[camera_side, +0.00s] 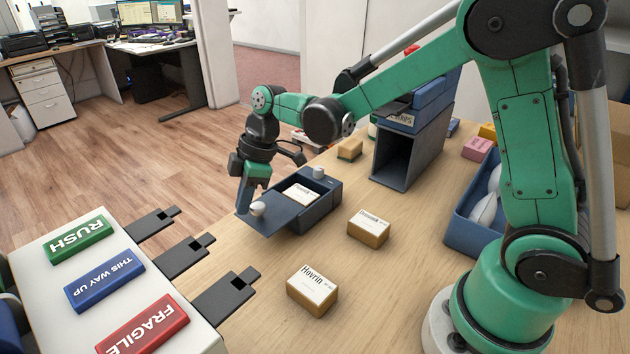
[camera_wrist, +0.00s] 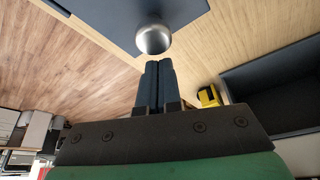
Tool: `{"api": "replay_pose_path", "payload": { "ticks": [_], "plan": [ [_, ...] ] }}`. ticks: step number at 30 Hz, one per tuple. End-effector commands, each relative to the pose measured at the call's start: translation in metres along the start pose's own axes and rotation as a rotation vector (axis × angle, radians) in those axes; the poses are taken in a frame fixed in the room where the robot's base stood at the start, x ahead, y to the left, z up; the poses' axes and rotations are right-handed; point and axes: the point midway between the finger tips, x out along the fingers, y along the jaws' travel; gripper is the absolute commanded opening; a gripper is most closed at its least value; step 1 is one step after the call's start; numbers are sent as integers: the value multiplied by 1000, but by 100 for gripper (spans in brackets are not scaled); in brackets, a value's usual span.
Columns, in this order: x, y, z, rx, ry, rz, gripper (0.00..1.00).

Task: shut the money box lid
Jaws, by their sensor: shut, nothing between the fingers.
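The money box (camera_side: 318,213) is a dark blue-grey box on the wooden counter. Its flat lid (camera_side: 277,219) sticks out to the left, so the box is partly open, with a white-labelled block (camera_side: 301,193) showing inside. A round pale knob (camera_side: 257,209) stands on the lid; it shows as a metallic ball in the wrist view (camera_wrist: 153,39). My gripper (camera_side: 242,212) points down at the lid's outer end, left of the knob. Its fingers (camera_wrist: 158,64) are together and empty, close to the knob; whether they touch it is unclear.
Two labelled cartons (camera_side: 369,229) (camera_side: 313,290) stand right of and in front of the box. A dark open-fronted bin (camera_side: 391,183) stands behind it, and a blue tray (camera_side: 462,235) at right. RUSH, THIS WAY UP and FRAGILE stamps (camera_side: 104,287) lie at left beside black brackets.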

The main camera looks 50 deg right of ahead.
Motion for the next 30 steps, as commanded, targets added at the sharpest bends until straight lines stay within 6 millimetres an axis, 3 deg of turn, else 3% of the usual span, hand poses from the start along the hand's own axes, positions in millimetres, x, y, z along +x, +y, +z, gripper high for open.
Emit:
{"api": "replay_pose_path", "payload": {
  "ticks": [5, 15, 30],
  "plan": [
    [-4, 6, 10, 4, 0, 2, 0],
    [-23, 34, 62, 3, 0, 1, 0],
    [-23, 35, 58, -1, -2, 0, 0]
  ]
}}
